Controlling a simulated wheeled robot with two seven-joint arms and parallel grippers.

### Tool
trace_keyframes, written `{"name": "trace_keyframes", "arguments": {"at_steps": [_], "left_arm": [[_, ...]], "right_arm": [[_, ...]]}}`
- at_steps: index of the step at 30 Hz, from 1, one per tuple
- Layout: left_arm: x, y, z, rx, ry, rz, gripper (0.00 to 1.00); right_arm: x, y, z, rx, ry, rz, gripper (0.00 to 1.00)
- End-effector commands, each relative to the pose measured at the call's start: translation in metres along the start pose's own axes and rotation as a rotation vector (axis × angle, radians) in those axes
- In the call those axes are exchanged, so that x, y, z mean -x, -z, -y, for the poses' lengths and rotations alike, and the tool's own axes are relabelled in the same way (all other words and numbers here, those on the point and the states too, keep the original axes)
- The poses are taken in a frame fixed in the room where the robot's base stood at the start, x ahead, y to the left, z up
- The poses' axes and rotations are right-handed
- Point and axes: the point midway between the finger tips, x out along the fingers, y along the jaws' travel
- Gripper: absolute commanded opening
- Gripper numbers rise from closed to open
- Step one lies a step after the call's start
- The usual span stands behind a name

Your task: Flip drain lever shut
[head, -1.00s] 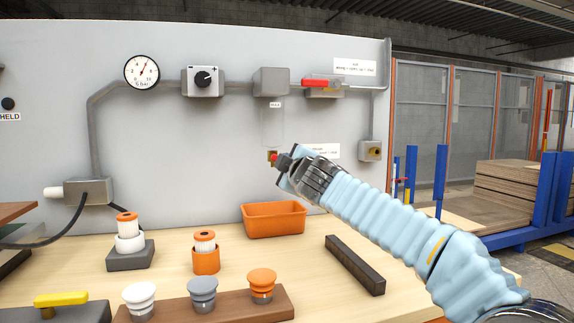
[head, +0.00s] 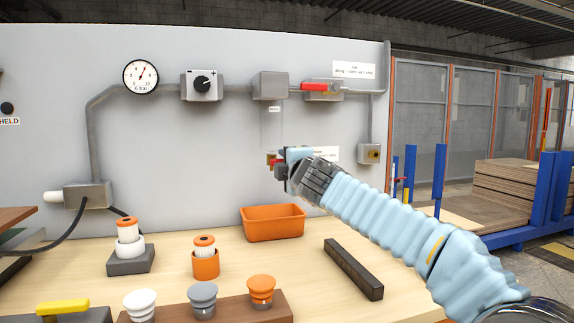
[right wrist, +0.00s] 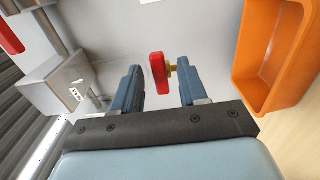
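The drain lever (head: 272,161) is a small red handle on a brass fitting, under the clear bowl (head: 271,127) on the grey wall panel. In the right wrist view the red lever (right wrist: 157,74) stands between the two blue fingers, with gaps on both sides. The brass stem (right wrist: 171,70) joins it on the right. My right gripper (head: 283,164) is open in front of the lever, and its fingers partly cover that area in the head view. My left gripper is out of view.
An orange bin (head: 273,223) stands on the bench below the lever; it is close on the right in the wrist view (right wrist: 272,55). A red-handled valve (head: 318,87), a knob box (head: 201,85) and a gauge (head: 141,76) are on the panel. A dark bar (head: 353,268) lies on the bench.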

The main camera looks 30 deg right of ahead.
Motion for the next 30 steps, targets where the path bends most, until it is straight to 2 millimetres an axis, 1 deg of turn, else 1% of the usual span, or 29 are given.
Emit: {"name": "trace_keyframes", "arguments": {"at_steps": [5,8,11,18,21,25,27,30], "left_arm": [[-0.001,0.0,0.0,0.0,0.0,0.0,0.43],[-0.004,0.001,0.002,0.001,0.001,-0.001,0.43],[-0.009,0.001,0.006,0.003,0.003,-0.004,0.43],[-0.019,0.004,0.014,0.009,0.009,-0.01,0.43],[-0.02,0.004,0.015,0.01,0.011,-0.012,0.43],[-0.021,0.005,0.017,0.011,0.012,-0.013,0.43],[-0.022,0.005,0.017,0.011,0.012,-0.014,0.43],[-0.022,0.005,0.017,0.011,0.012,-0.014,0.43]], "right_arm": [[0.001,0.0,0.0,-0.001,-0.001,0.0,0.43],[0.01,-0.001,0.0,-0.002,-0.002,0.0,0.43],[0.027,0.0,0.002,-0.002,-0.003,-0.001,0.43],[0.087,-0.001,0.002,-0.001,-0.004,0.0,0.43],[0.108,-0.001,0.001,-0.001,-0.003,0.0,0.43],[0.127,0.0,0.0,-0.001,-0.001,0.0,0.43],[0.134,0.0,0.0,0.0,-0.001,0.0,0.43],[0.138,0.0,0.001,0.0,0.0,0.0,0.43]]}}
